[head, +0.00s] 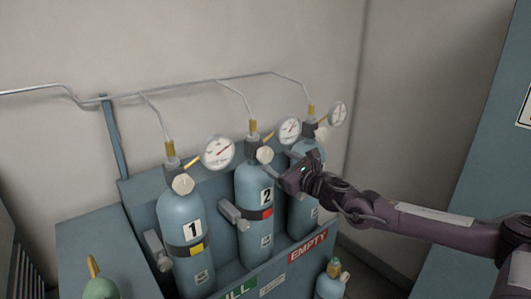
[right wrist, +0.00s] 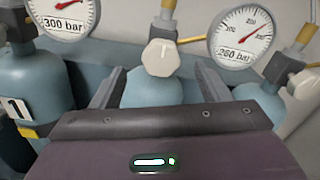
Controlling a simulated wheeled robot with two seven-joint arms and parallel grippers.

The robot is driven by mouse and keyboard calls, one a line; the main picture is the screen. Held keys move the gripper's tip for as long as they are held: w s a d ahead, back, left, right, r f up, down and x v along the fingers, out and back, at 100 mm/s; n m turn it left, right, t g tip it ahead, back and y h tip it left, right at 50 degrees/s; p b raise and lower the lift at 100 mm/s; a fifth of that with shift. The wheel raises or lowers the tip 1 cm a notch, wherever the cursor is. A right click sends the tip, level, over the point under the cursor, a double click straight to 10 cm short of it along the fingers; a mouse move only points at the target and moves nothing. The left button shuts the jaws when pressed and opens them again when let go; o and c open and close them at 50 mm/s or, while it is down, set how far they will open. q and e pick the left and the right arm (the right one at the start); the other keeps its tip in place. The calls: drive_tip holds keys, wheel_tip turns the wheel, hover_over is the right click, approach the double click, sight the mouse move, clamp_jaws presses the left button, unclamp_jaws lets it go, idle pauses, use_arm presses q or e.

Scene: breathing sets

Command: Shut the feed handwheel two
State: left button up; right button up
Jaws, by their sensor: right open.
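Feed handwheel two is a cream faceted knob (head: 264,155) on the front of the grey valve block atop the blue cylinder marked 2 (head: 250,222). In the right wrist view the handwheel (right wrist: 161,58) is central, just beyond and above the line between my fingers. My right gripper (head: 287,167) is open and empty, close to the right of the handwheel in the head view. Its two fingers (right wrist: 160,88) stand wide apart, one on each side of cylinder two's shoulder, and no contact with the handwheel shows. My left gripper is not in view.
Cylinder 1 (head: 185,235) with its handwheel (head: 183,184) and gauge (head: 218,152) stands left. Gauge two (head: 290,130) is just above my right gripper. A third cylinder (head: 300,215) is partly behind my arm. Thin pipes (head: 190,87) run along the wall.

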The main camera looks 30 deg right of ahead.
sight(267, 155)
drive_tip(key=w+p, duration=0.1)
drive_tip(key=w, duration=0.2)
drive_tip(key=w+p, duration=0.1)
drive_tip(key=w, duration=0.2)
drive_tip(key=shift+w+a+r+p, duration=0.1)
drive_tip(key=shift+w+a+p, duration=0.1)
drive_tip(key=shift+p, duration=0.15)
drive_tip(key=shift+w+f, duration=0.25)
drive_tip(key=shift+w, duration=0.25)
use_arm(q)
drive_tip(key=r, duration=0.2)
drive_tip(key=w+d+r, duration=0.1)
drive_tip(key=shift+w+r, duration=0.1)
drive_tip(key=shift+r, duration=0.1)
use_arm(e)
drive_tip(key=shift+s, duration=0.1)
drive_tip(key=shift+c, duration=0.7)
drive_tip(key=c, duration=0.8)
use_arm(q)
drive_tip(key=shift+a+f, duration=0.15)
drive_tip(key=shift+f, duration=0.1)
